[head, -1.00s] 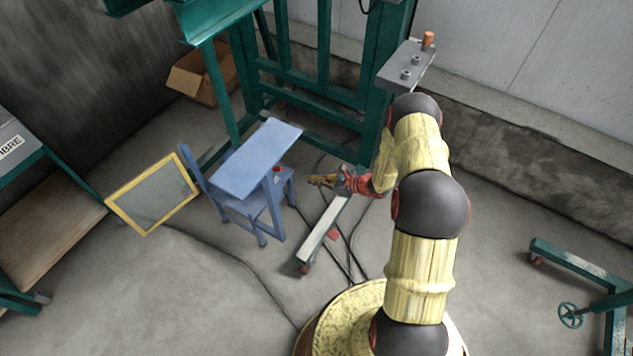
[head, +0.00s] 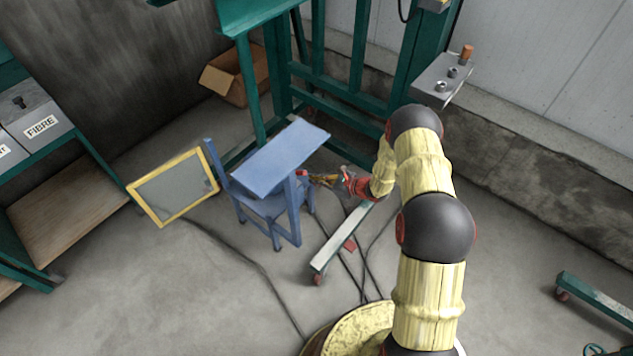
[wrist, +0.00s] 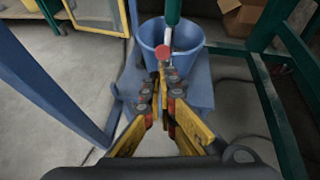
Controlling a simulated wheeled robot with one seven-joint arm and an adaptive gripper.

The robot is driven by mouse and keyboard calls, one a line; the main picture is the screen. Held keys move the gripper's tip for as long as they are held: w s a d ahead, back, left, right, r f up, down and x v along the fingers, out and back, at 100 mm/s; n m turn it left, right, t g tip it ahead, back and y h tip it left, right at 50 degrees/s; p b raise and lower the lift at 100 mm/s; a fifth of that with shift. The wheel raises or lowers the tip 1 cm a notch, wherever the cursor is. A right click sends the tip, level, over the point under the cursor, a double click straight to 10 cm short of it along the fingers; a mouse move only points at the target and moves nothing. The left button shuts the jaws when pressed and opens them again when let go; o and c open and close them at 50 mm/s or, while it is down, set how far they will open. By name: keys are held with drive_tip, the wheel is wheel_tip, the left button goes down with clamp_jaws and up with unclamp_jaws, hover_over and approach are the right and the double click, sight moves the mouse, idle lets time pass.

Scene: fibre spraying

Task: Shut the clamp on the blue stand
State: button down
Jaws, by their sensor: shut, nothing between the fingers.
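The blue stand (head: 283,157) has a sloping top and a lower shelf. A small red piece (head: 302,172) shows at the right side of the stand, under the edge of the top. My gripper (head: 315,180) is shut and empty beside the stand's right side. In the wrist view its fingertips (wrist: 163,76) are together just below the red end; I cannot tell whether they touch it.
A blue bucket (wrist: 190,40) is beyond my fingers in the wrist view. A yellow-framed screen (head: 172,187) leans left of the stand. Green frame posts (head: 250,90) stand behind it. A white-topped rail (head: 340,238) and cables lie on the floor to the right.

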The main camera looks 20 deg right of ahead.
drive_tip(key=shift+r, duration=0.15)
drive_tip(key=shift+w+a+r+g+p, duration=0.15)
drive_tip(key=shift+w+r+g+p, duration=0.2)
drive_tip(key=shift+p, duration=0.35)
drive_tip(key=shift+a+r+h+p, duration=0.15)
drive_tip(key=shift+r+h+p, duration=0.1)
drive_tip(key=shift+h+p, duration=0.15)
